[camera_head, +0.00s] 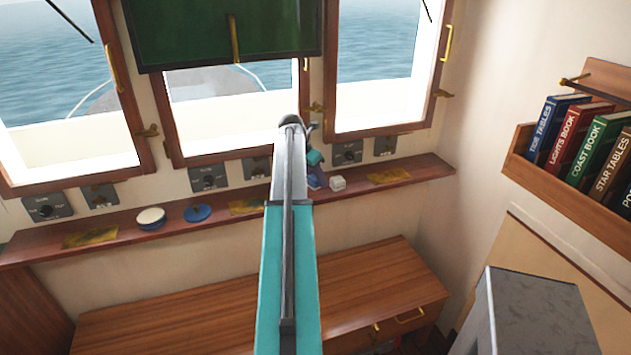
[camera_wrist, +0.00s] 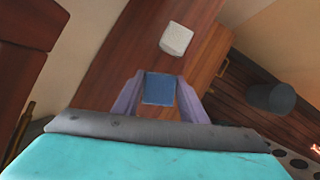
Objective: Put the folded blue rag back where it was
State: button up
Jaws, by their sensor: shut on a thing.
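The folded blue rag (camera_wrist: 160,88) is a small flat blue square in the wrist view, between the two purple fingers of my gripper (camera_wrist: 158,84). The fingers are shut on its left and right sides. Behind the rag in that view is the brown wooden shelf (camera_wrist: 195,60); I cannot tell whether the rag touches it. In the head view my gripper (camera_head: 316,179) is at the shelf (camera_head: 235,221) under the windows, mostly hidden by my arm. The rag cannot be told apart from the fingers there.
A white block (camera_head: 338,183) stands just right of my gripper on the shelf; it also shows in the wrist view (camera_wrist: 176,39). A round white-topped tin (camera_head: 151,219), a blue lid (camera_head: 198,213) and yellowish patches lie along the shelf. A wooden desk (camera_head: 170,315) is below.

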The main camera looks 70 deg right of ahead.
aim_at(315, 183)
jog(key=shift+w+d, duration=0.25)
jog(key=shift+d, duration=0.1)
jog(key=shift+w+d, duration=0.25)
jog(key=shift+d, duration=0.1)
jog(key=shift+f+p, duration=1)
jog(key=shift+f, duration=0.8)
jog(key=shift+f, duration=0.1)
jog(key=o, duration=0.9)
jog(key=shift+b+v, duration=1.45)
jog(key=shift+v, duration=4.7)
